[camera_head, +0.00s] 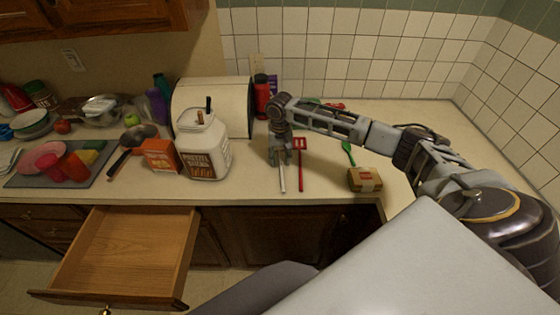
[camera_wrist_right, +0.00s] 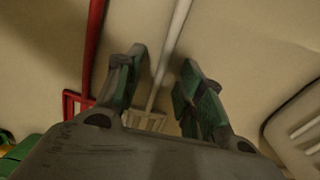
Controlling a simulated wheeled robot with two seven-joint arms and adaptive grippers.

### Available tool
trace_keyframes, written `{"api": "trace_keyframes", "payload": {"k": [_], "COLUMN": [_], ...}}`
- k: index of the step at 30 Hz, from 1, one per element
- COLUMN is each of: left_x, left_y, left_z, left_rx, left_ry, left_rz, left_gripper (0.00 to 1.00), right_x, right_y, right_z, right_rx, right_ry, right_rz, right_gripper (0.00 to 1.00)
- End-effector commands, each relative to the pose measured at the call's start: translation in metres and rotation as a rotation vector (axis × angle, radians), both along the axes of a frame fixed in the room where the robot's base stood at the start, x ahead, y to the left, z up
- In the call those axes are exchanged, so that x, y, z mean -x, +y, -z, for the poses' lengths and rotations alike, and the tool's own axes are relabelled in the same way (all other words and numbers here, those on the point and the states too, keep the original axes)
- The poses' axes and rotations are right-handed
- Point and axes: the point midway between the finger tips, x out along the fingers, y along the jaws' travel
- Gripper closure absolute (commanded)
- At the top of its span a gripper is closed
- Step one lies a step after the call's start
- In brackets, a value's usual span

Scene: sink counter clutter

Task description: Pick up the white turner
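The white turner lies on the counter, its handle (camera_head: 282,181) pointing toward the counter's front edge. My right gripper (camera_head: 281,157) points down over the turner in the head view. In the right wrist view my right gripper (camera_wrist_right: 163,58) is open, with gaps beside the handle. I cannot tell how high the fingertips are above the counter. My left gripper is not in view.
A red turner (camera_head: 300,170) lies close beside the white one, at right in the head view. A wrapped tan package (camera_head: 365,180) and a green utensil (camera_head: 348,151) lie farther right. A pretzel jar (camera_head: 203,150) stands to the left. A wooden drawer (camera_head: 125,252) is open below.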

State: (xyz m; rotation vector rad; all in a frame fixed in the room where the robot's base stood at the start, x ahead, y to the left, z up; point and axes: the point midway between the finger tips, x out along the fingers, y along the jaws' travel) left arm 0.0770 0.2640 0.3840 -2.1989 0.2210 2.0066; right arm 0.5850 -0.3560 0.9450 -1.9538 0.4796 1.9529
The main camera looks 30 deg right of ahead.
Motion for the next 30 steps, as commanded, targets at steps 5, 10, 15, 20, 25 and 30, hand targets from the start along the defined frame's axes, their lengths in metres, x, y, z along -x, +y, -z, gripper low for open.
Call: {"api": "trace_keyframes", "payload": {"k": [5, 10, 15, 20, 25, 30], "left_x": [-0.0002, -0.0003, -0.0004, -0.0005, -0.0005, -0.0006], "left_y": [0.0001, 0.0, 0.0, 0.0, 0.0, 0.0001], "left_z": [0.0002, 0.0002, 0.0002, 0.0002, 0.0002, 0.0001], "left_rx": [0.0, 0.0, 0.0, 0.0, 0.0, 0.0], "left_ry": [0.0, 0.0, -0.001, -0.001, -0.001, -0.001], "left_rz": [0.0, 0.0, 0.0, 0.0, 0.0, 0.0], "left_gripper": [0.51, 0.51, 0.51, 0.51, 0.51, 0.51], "right_x": [0.0, 0.0, 0.0, 0.0, 0.0, -0.0001], "right_y": [0.0001, 0.0001, 0.0001, 0.0001, 0.0002, 0.0002], "right_z": [0.0003, 0.0003, 0.0002, 0.0002, 0.0, -0.0003], "right_rx": [0.0, 0.0, 0.0, 0.0, 0.0, 0.0], "right_ry": [0.0, 0.0, 0.0, 0.0, 0.0, 0.0], "right_rz": [0.0, 0.0, 0.0, 0.0, 0.0, 0.0], "right_gripper": [0.62, 0.62, 0.76, 0.96, 1.0, 1.0]}}
